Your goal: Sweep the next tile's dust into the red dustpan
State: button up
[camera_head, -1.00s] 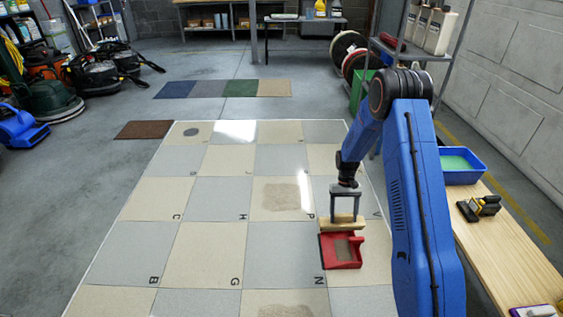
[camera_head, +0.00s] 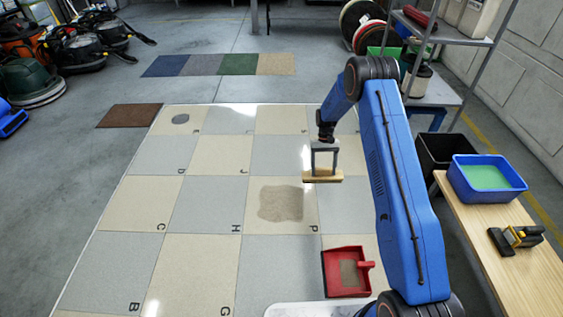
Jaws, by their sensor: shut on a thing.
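My gripper (camera_head: 323,160) is shut on a wooden brush block (camera_head: 322,176) and holds it over the upper right of the tile marked P. A brown dust patch (camera_head: 281,202) lies in the middle of that tile, left of and nearer than the brush. The red dustpan (camera_head: 345,272) rests on the floor tiles nearer to me, to the right of the P tile's near corner. Some brown dust lies inside the dustpan. I cannot tell whether the brush touches the floor.
A dark round spot (camera_head: 180,118) is on a far left tile. A wooden bench (camera_head: 497,235) on the right carries a blue tub (camera_head: 487,180) with green content and a yellow-black tool (camera_head: 516,239). A black bin (camera_head: 446,152) stands behind it.

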jog(key=w+a+f, duration=0.5)
jog(key=w+a, duration=0.2)
jog(key=a, duration=0.3)
jog(key=w+a+f, duration=0.5)
jog(key=w+a, duration=0.3)
jog(key=a, duration=0.2)
jog(key=shift+w+f, duration=0.15)
jog(key=shift+w, duration=0.15)
notch_tip(320, 180, down, 7)
jog(key=shift+f, duration=0.15)
jog(key=shift+s+d+f, duration=0.1)
jog(key=shift+f, duration=0.25)
dwell(1.2)
